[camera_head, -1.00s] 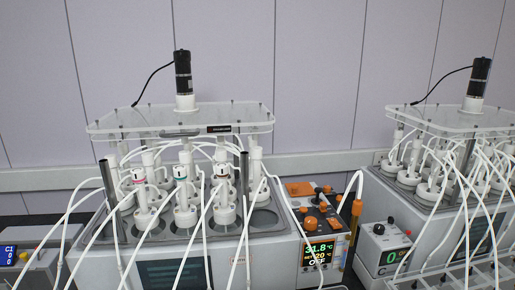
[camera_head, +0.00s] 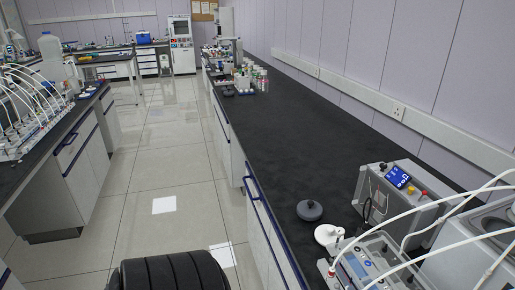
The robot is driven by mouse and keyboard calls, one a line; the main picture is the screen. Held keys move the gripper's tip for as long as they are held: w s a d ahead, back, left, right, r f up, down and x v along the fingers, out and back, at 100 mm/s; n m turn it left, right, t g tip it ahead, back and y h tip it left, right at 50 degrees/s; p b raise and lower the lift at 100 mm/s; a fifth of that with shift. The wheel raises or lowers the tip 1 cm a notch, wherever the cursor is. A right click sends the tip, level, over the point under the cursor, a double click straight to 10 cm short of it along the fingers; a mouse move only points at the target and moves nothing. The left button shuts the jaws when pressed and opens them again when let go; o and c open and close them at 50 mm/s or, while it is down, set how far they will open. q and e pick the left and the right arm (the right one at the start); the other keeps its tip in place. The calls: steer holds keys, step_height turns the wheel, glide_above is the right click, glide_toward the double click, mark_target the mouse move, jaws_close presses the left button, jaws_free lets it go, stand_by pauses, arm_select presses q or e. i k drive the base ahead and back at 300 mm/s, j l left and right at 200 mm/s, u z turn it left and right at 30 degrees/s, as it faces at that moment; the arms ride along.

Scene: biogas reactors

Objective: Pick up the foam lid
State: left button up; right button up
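A dark grey round lid-like piece (camera_head: 310,211) with a small knob on top lies on the black bench top (camera_head: 325,140), near its front edge. It may be the foam lid, but I cannot tell its material. Nothing is touching it from above. Neither of my grippers is in view.
Bottles (camera_head: 250,80) crowd the bench's far end; the middle is clear. A tiled aisle (camera_head: 165,165) runs left.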

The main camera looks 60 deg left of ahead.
mark_target(308, 210)
steer(key=u, duration=1.6)
steer(key=z, duration=1.75)
steer(key=u, duration=1.75)
steer(key=i+j, duration=0.2)
steer(key=j, duration=0.15)
steer(key=i+j+z, duration=0.1)
steer(key=i+j, duration=0.3)
steer(key=j, duration=0.25)
steer(key=i+j+z, duration=0.1)
steer(key=j, duration=0.25)
steer(key=i, duration=0.1)
